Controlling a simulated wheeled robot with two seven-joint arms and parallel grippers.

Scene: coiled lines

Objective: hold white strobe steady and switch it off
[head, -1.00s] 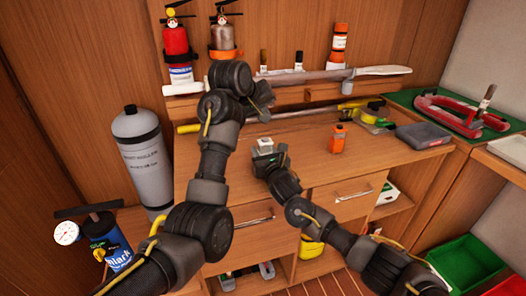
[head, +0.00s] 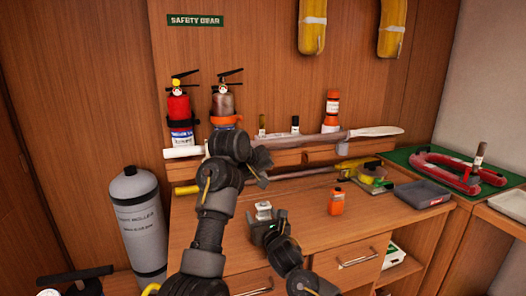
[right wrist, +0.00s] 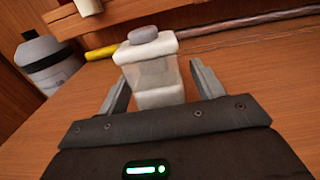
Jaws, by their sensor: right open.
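The white strobe (head: 263,208) stands upright on the wooden worktop. In the right wrist view it is a small white box (right wrist: 152,70) with a clear middle band and a grey button on top. My right gripper (head: 266,222) is open around it, one finger on each side; a gap shows at the right finger. My left gripper (head: 262,164) is above and behind the strobe in the head view, apart from it. Its fingers are too dark and small to read.
An orange bottle (head: 336,202) stands to the right of the strobe. A yellow-ended pole (head: 187,190) lies along the back. Two extinguishers, a red one (head: 180,110) and a grey one (head: 223,103), stand behind. A grey cylinder (head: 138,225) is at left.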

